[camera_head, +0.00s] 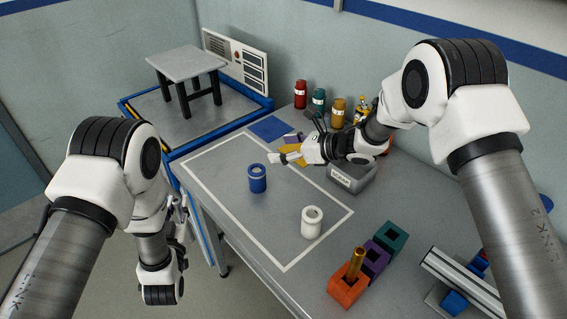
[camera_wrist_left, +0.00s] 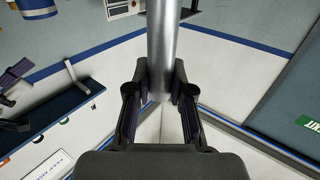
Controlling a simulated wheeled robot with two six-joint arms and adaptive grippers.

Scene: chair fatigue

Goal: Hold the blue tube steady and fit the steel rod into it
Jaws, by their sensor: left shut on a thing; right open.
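The blue tube (camera_head: 257,178) stands upright on the grey table inside the white outline, with a lighter band around it and an open top. My left gripper (camera_wrist_left: 160,98) is shut on the steel rod (camera_wrist_left: 162,45), a smooth grey cylinder between its fingers in the left wrist view. In the head view my left gripper is low at the left, off the table's edge, mostly hidden by my arm; I cannot make out the rod there. My right gripper (camera_head: 287,158) is open over the table, behind and right of the blue tube and apart from it.
A white tube (camera_head: 312,222) stands inside the outline, right of the blue one. Orange, purple and teal blocks (camera_head: 348,289) line the front right, with a brass rod (camera_head: 356,263) in the orange one. A grey labelled box (camera_head: 352,183) stands near my right gripper. Bottles (camera_head: 300,94) stand behind.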

